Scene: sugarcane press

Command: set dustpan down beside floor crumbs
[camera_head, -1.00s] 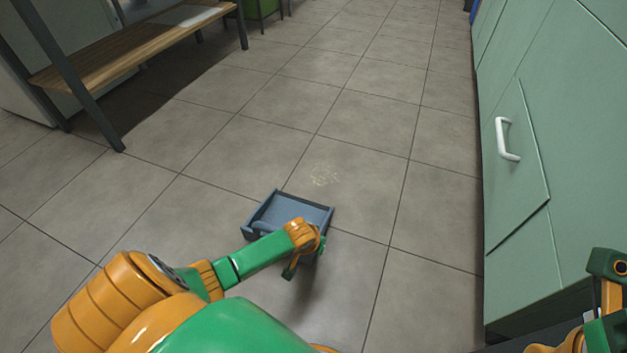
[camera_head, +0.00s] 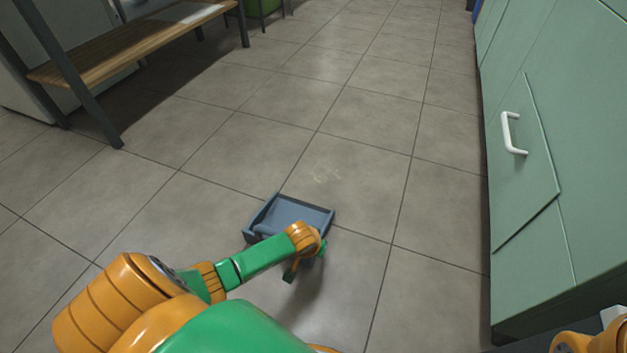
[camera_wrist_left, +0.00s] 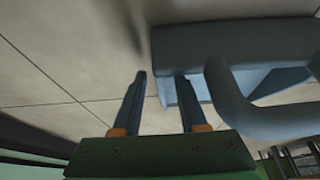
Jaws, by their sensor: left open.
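A blue-grey dustpan (camera_head: 300,213) lies on the tiled floor in the head view, its open side facing up the picture. A faint patch of pale crumbs (camera_head: 324,173) is on the floor just beyond it, a short gap away. My left gripper (camera_head: 296,268) is low over the pan's near side, and its fingertips are hard to see there. In the left wrist view the open jaws (camera_wrist_left: 160,78) are empty. The dustpan's grey looped handle (camera_wrist_left: 228,100) is just right of them and overlaps the right finger; I cannot tell whether they touch.
Green cabinets (camera_head: 535,150) with a white handle (camera_head: 513,133) stand along the right. A wooden bench (camera_head: 130,45) with dark metal legs is at upper left. The tiled floor (camera_head: 375,110) between is clear.

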